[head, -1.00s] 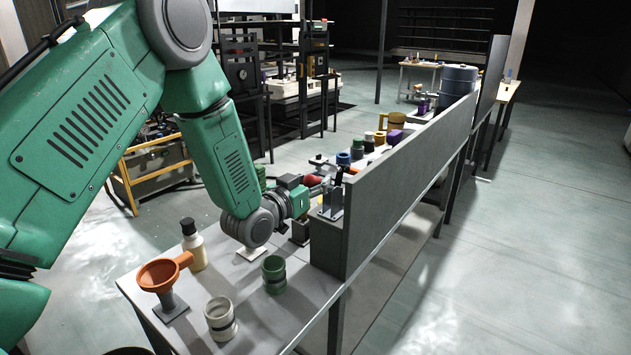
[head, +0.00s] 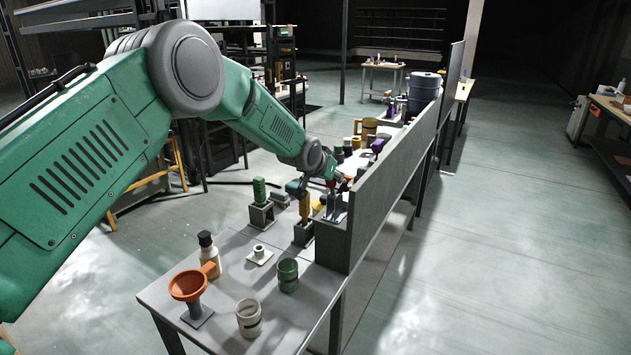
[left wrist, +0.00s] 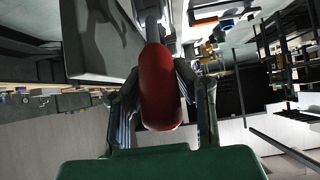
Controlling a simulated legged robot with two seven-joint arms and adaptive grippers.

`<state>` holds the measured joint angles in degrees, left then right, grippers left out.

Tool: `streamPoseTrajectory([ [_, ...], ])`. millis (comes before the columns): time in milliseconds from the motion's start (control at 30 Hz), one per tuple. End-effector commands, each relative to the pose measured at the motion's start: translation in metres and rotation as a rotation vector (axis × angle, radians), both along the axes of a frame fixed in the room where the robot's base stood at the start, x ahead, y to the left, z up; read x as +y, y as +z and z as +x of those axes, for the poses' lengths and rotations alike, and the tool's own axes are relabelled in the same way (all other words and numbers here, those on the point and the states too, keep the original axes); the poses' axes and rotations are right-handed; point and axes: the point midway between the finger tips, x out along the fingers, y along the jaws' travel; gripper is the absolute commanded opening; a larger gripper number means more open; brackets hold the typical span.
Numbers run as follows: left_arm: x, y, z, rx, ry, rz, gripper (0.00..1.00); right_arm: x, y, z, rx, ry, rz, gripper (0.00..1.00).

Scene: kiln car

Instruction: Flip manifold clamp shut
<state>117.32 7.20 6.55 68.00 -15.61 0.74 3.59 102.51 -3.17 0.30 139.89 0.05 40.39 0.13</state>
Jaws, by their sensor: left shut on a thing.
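The manifold clamp (head: 336,206) is a grey metal bracket on the bench, close to the grey upright panel. Its red handle (left wrist: 160,88) fills the middle of the left wrist view, with a metal bar running from its far end. My left gripper (head: 338,184) is at the clamp, and its two fingers close on the red handle from both sides. In the head view the gripper and wrist hide most of the handle, so its exact angle is hard to tell. My right gripper is in neither view.
The grey panel (head: 391,176) stands along the bench's right edge, beside the clamp. A yellow-handled tool (head: 304,208) and a green-handled one (head: 259,190) stand nearby. An orange funnel (head: 187,285), a bottle (head: 208,256), a green cup (head: 288,276) and a white cup (head: 249,318) occupy the near end.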

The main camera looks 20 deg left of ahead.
Motion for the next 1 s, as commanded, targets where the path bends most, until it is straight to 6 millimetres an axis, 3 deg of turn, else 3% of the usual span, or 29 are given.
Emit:
streamPoseTrajectory([
  [233,0.004,-0.004,0.019,0.172,-0.002,0.013,0.00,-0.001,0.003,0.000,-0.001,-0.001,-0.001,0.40],
  [1000,0.004,-0.009,0.021,0.380,-0.004,0.028,0.00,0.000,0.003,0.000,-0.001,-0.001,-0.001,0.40],
])
